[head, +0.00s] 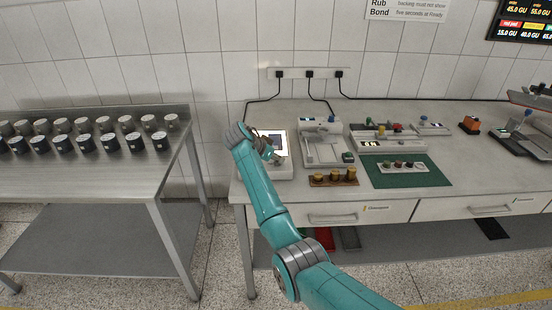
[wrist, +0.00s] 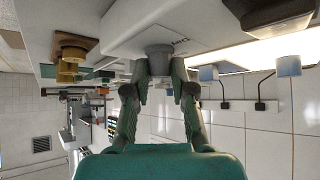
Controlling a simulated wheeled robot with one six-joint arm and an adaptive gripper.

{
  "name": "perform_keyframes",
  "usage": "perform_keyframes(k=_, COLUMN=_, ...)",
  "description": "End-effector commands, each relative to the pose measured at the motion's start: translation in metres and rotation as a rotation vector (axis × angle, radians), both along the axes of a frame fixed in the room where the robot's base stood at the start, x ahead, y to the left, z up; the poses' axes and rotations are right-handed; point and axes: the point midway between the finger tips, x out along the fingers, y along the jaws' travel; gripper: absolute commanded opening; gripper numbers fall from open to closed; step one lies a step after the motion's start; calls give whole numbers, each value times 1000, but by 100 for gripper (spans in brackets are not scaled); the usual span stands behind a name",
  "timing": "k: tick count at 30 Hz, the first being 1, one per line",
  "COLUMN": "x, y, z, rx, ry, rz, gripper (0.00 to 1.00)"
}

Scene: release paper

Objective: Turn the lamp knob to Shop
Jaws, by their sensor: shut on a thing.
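The lamp (head: 284,173) is a pale box with a bright lit panel (head: 281,144), at the left end of the bench in the head view. Its pale body (wrist: 135,32) fills the upper middle of the wrist view, which is upside down. The grey round knob (wrist: 160,52) sticks out of the lamp's face. My gripper (wrist: 160,70) is shut on the knob, one finger on each side. In the head view my gripper (head: 273,158) is at the lamp and the knob is hidden. Small dark marks beside the knob are too small to read.
A brown rack (head: 334,180) with brown-yellow pots stands just right of the lamp. A grey device (head: 322,150) is behind it, and a green mat (head: 400,178) lies farther right. A metal table (head: 90,165) with several dark jars stands left, across a gap.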

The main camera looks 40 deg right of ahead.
Motion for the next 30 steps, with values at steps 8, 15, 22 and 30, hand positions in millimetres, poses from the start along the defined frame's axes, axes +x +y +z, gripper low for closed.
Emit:
perform_keyframes(k=8, x=0, y=0, z=-1, rx=2, ry=2, rz=1, gripper=49)
perform_keyframes(k=15, x=0, y=0, z=-1, rx=1, ry=2, rz=1, gripper=49)
perform_keyframes(k=22, x=-1, y=10, z=9, rx=0, ry=-1, rz=4, gripper=49)
perform_keyframes(k=30, x=-7, y=46, z=45, rx=0, ry=-2, rz=4, gripper=49)
